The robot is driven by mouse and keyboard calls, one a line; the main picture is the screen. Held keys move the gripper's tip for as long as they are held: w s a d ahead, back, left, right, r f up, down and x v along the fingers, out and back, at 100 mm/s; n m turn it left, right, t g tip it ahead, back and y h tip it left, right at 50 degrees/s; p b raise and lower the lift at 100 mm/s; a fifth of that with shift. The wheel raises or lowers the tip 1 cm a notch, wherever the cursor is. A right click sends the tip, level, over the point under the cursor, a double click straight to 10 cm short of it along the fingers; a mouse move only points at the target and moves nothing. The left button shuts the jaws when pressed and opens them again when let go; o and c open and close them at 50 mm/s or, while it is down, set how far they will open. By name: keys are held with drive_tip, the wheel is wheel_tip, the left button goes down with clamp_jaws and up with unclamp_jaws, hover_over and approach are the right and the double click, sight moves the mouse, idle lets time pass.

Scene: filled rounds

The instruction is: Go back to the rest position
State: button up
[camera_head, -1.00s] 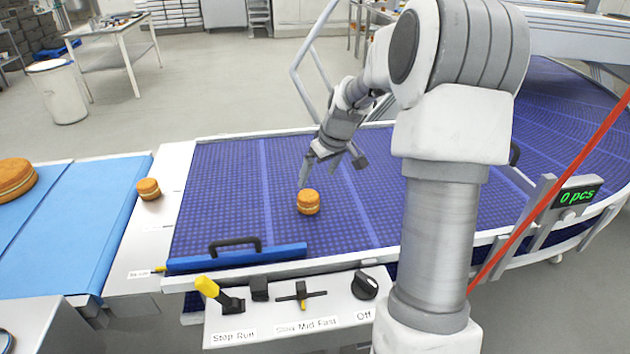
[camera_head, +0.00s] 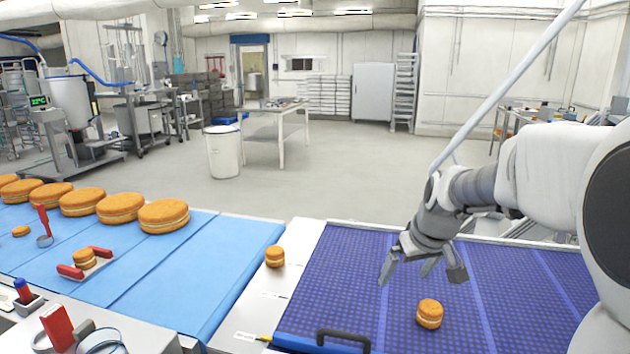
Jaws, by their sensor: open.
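My gripper (camera_head: 425,274) hangs over the purple conveyor (camera_head: 345,270) on the right, its fingers spread and nothing between them. A small filled round (camera_head: 429,314) sits upright on the purple conveyor, just below and in front of my gripper, apart from it. Another small filled round (camera_head: 275,257) stands on the white strip left of the conveyor. My arm reaches in from the right edge and hides part of the conveyor behind it.
Several large filled rounds (camera_head: 164,216) line the blue belt (camera_head: 215,262) at the left. A small round (camera_head: 84,258) sits there between red-handled pieces. A blue bar with a black handle (camera_head: 343,340) crosses the conveyor's near end. A white bin (camera_head: 223,152) and table (camera_head: 281,116) stand behind on open floor.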

drive_tip(key=s+a+r, duration=0.5)
drive_tip(key=s+a, duration=0.4)
drive_tip(key=s, duration=0.1)
drive_tip(key=s+d+m+p, duration=0.2)
drive_tip(key=s+d, duration=0.1)
drive_tip(key=s, duration=1.2)
drive_tip(key=shift+s+r+t+h, duration=0.2)
drive_tip(key=shift+r+t+h, duration=0.1)
drive_tip(key=shift+r+h, duration=0.1)
